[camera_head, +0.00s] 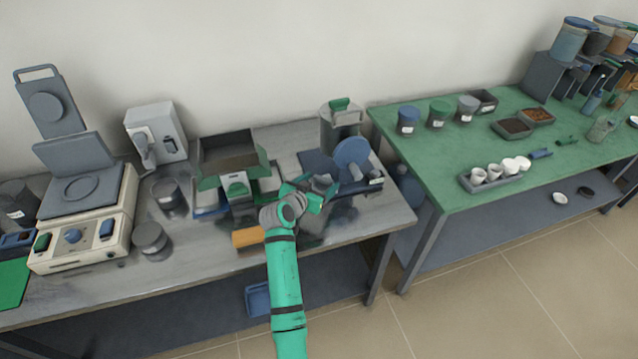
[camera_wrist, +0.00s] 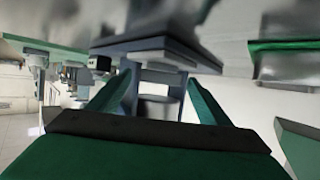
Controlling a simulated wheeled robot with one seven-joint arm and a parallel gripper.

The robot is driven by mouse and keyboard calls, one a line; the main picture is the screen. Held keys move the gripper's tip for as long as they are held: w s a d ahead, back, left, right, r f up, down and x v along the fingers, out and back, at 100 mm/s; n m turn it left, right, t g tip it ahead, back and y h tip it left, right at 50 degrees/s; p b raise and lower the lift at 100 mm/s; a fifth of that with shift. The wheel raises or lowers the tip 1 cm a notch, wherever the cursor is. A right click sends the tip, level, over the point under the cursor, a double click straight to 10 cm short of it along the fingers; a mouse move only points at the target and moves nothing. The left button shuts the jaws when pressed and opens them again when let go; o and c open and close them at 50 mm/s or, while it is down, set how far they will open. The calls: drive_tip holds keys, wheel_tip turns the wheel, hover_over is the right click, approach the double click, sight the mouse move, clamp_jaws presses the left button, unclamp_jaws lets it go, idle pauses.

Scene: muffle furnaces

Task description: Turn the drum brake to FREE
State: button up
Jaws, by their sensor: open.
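A dark device with an upright round blue disc (camera_head: 352,155) stands at the right part of the grey bench; it may carry the drum. No part of it can be clearly told as the brake, and no FREE marking is readable. My gripper (camera_head: 322,188) is at the left front of this device, and my arm covers part of the view there. In the wrist view, the two green fingers of my gripper (camera_wrist: 162,95) are spread apart. A dark flat part lies beyond their tips, and nothing shows held between them.
A green-trimmed machine with a dark hopper (camera_head: 228,150) stands just left of my gripper. A grey canister with a green handle (camera_head: 341,125) stands behind the disc. A beige appliance (camera_head: 85,215) is far left. The green table (camera_head: 430,165) on the right holds jars and cups.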

drive_tip(key=c, duration=1)
drive_tip(key=shift+c, duration=0.2)
drive_tip(key=shift+n, duration=0.3)
drive_tip(key=n+y, duration=0.1)
drive_tip(key=y, duration=0.1)
drive_tip(key=d+n+t+y, duration=0.1)
drive_tip(key=n+y, duration=0.3)
drive_tip(key=shift+s+d+t, duration=0.1)
drive_tip(key=shift+d+t, duration=0.15)
drive_tip(key=shift+t, duration=0.05)
drive_tip(key=shift+d+n+y, duration=0.15)
drive_tip(key=shift+n+y, duration=0.6)
drive_tip(key=shift+y, duration=0.2)
drive_tip(key=shift+d+n+y, duration=0.1)
drive_tip(key=shift+n+y, duration=0.65)
drive_tip(key=shift+y, duration=0.2)
drive_tip(key=shift+n+g+y, duration=0.3)
drive_tip(key=shift+g, duration=0.1)
drive_tip(key=o, duration=1)
